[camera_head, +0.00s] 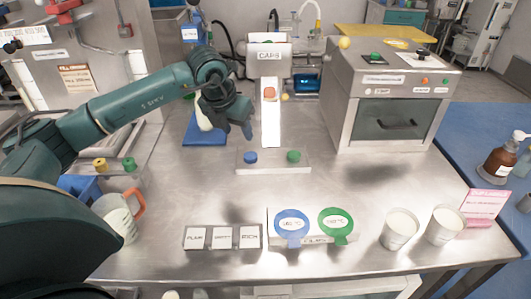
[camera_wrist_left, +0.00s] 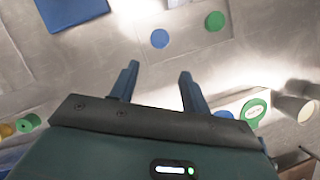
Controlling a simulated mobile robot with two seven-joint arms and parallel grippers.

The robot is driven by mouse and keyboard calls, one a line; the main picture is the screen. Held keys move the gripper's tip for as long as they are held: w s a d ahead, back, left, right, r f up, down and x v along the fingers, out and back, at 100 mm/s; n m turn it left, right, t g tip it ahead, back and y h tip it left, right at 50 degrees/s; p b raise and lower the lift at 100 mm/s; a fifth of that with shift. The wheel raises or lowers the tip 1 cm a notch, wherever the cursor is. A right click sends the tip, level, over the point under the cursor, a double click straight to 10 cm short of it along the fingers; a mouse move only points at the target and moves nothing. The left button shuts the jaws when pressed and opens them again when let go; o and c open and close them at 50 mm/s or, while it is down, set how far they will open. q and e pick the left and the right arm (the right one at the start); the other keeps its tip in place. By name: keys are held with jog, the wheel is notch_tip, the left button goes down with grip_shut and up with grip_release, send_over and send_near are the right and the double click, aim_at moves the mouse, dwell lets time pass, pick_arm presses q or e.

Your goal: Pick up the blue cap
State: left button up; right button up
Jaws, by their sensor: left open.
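The blue cap (camera_head: 250,157) sits on a low metal plate (camera_head: 272,168) in the middle of the table, left of a green cap (camera_head: 293,156). Both caps also show in the left wrist view, the blue one (camera_wrist_left: 159,38) beyond my fingertips and the green one (camera_wrist_left: 215,21) to its right. My left gripper (camera_head: 240,127) is open and empty, above and slightly left of the blue cap, apart from it. In the wrist view its two fingers (camera_wrist_left: 159,70) point toward the blue cap. My right gripper is not in view.
A white post with a CAPS sign (camera_head: 270,55) rises behind the caps. A metal oven-like box (camera_head: 393,115) stands to the right, and a blue mat (camera_head: 205,130) lies to the left. Labelled blue and green discs (camera_head: 292,222) and two white cups (camera_head: 400,229) are in front.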

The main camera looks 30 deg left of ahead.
pick_arm(q)
send_near(250, 156)
jog(key=x, duration=0.3)
jog(key=shift+s+d, duration=0.15)
jog(key=shift+s, duration=0.15)
jog(key=shift+w+p+x, duration=0.2)
jog(key=shift+p+x, duration=0.4)
jog(key=shift+x, duration=2.1)
jog(key=shift+r, duration=0.15)
jog(key=shift+c, duration=0.6)
jog(key=c, duration=0.6)
